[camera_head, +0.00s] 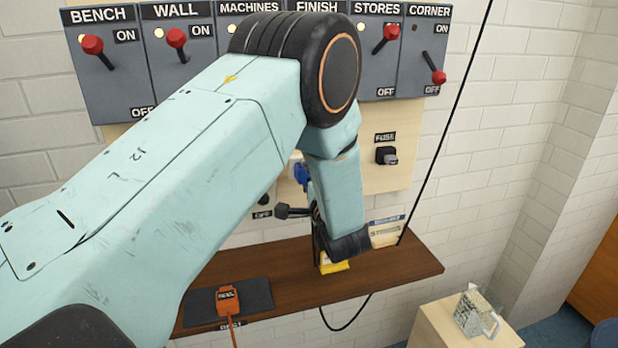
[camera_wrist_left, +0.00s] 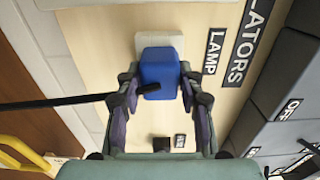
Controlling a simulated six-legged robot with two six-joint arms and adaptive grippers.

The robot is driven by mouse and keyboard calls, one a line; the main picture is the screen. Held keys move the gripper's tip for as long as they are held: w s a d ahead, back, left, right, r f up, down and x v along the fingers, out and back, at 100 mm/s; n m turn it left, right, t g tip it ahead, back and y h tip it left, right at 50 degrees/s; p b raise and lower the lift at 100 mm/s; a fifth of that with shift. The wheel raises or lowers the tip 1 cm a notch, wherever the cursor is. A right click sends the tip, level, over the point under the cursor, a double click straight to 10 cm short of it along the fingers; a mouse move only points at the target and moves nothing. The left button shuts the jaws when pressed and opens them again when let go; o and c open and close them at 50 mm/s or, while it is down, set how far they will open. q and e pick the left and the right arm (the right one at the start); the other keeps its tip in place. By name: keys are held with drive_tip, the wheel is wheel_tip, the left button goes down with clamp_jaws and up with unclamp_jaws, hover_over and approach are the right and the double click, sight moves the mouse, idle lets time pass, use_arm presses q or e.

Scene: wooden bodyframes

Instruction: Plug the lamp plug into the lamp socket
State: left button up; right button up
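My left gripper (camera_wrist_left: 160,90) has its fingers on both sides of a blue plug (camera_wrist_left: 158,66) in the left wrist view and looks shut on it. A black cord runs left from the plug. Right behind the plug is a white socket plate (camera_wrist_left: 176,40), with a LAMP label (camera_wrist_left: 213,51) beside it. The plug covers most of the plate, and I cannot tell whether it is seated. In the head view the blue plug (camera_head: 301,173) shows partly beside my left arm, which hides the socket and most of the gripper (camera_head: 300,195). My right gripper is not in view.
Switch boxes (camera_head: 98,88) line the board above. An orange plug (camera_head: 228,300) marked REEL lies on a dark mat (camera_head: 200,305) on the wooden shelf (camera_head: 400,268). A yellow object (camera_head: 333,265) is also there. A black fuse fitting (camera_head: 384,155) is at right.

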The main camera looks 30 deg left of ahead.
use_arm(q)
drive_tip(key=o, duration=0.4)
drive_tip(key=v, duration=0.7)
drive_tip(key=shift+s+d, duration=0.2)
idle(0.4)
idle(0.5)
